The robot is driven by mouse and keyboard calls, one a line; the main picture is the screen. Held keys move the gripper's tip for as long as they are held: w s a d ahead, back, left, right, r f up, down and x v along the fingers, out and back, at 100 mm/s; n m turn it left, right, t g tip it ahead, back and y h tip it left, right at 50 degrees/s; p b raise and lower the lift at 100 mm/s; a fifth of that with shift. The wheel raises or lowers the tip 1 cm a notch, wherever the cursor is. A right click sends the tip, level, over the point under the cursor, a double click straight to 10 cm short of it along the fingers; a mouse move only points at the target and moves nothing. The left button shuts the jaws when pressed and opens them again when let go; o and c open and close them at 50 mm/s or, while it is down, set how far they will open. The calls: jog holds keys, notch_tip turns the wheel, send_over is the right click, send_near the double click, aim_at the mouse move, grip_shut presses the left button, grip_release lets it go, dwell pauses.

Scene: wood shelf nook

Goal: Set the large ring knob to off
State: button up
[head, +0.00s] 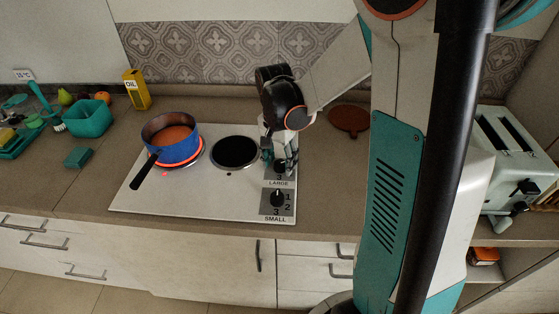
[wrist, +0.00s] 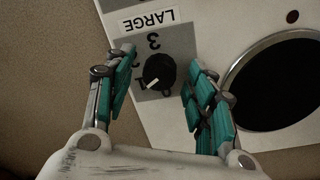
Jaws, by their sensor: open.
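In the wrist view the black large ring knob (wrist: 159,71) sits on a grey plate under the upside-down word LARGE. Its white mark points to the lower left, at the figure 1, with the 0 beside it. My gripper (wrist: 160,67) is open, with one teal finger on each side of the knob and visible gaps between. In the head view my gripper (head: 279,158) is over the right side of the white cooktop (head: 140,205) and largely hides the large knob. A ring under the blue pot (head: 178,147) glows red.
The pot's dark handle (head: 144,172) points toward the front. The small knob (head: 277,197) is just in front of the large one. A black unlit ring (head: 235,152) lies left of my gripper. A yellow oil carton (head: 136,89) stands behind the pot, a toaster (head: 510,160) at right.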

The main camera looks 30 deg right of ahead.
jog(key=c, duration=1.1)
jog(key=shift+o, duration=0.2)
jog(key=shift+n, duration=0.3)
jog(key=n, duration=0.5)
jog(key=shift+p, duration=0.3)
jog(key=n, duration=0.6)
jog(key=shift+s+t, duration=0.1)
jog(key=shift+t, duration=0.2)
jog(key=shift+n, duration=0.3)
